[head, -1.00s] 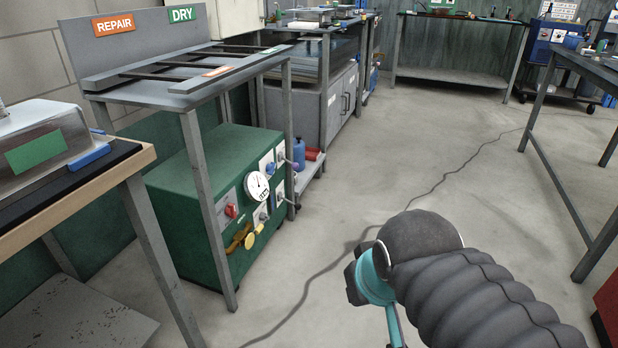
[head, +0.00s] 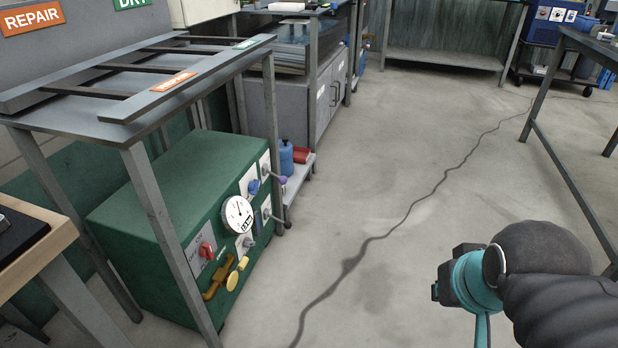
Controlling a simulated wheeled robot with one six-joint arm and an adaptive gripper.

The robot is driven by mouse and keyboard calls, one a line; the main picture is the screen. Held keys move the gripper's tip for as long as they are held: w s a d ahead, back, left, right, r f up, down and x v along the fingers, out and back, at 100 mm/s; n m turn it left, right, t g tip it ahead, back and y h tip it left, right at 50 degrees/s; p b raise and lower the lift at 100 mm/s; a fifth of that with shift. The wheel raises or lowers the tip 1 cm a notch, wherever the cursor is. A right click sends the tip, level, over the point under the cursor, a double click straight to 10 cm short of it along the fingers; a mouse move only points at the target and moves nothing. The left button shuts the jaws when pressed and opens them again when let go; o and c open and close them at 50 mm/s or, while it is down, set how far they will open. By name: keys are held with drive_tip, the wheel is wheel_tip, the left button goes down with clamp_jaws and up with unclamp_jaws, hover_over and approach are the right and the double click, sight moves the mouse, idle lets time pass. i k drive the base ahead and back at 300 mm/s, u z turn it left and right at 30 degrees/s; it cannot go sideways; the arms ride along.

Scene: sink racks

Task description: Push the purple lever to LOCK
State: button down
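A small purple knob (head: 282,181), which looks like the end of the purple lever, shows at the far right edge of the front panel of the green machine (head: 175,185). Its lever arm and any LOCK marking are too small to make out. My gripper (head: 440,291) is at the lower right, at the end of my dark, teal-ringed arm. It is over the open floor, well apart from the machine. Its fingers are not clear enough to tell open from shut.
The panel also bears a round gauge (head: 238,214), a red switch (head: 206,250), yellow handles (head: 232,280) and a blue knob (head: 253,187). A grey rack table (head: 75,115) stands over the machine, its legs in front. A cable (head: 366,241) crosses the clear floor.

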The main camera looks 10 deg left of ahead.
sight(283, 180)
drive_tip(key=u, duration=0.15)
drive_tip(key=i, duration=0.6)
drive_tip(key=u, duration=0.9)
drive_tip(key=i, duration=0.35)
drive_tip(key=u, duration=0.35)
